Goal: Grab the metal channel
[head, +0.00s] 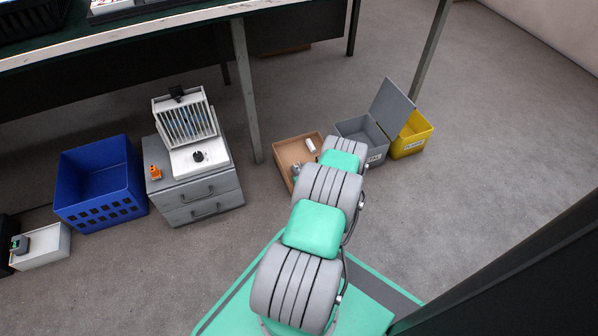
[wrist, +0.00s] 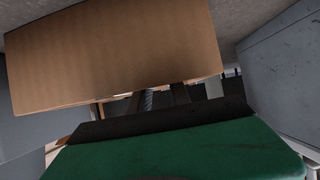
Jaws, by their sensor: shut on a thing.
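My gripper (wrist: 165,98) shows in the wrist view as dark fingers, partly covered by the wide brown panel above. It is shut on a narrow grey, ribbed piece (wrist: 147,100), which I take to be the metal channel; only a small part of it shows. In the head view my arm reaches down to the brown open box (head: 284,151) on the floor. The gripper end there is mostly hidden behind my own arm links. A small white cylinder (head: 310,145) lies in that box.
Right of the brown box stand a grey bin (head: 372,159) with a raised lid (head: 391,103) and a yellow bin (head: 412,142). A grey drawer unit (head: 203,203) and a blue crate (head: 100,180) stand left. Floor in front is clear.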

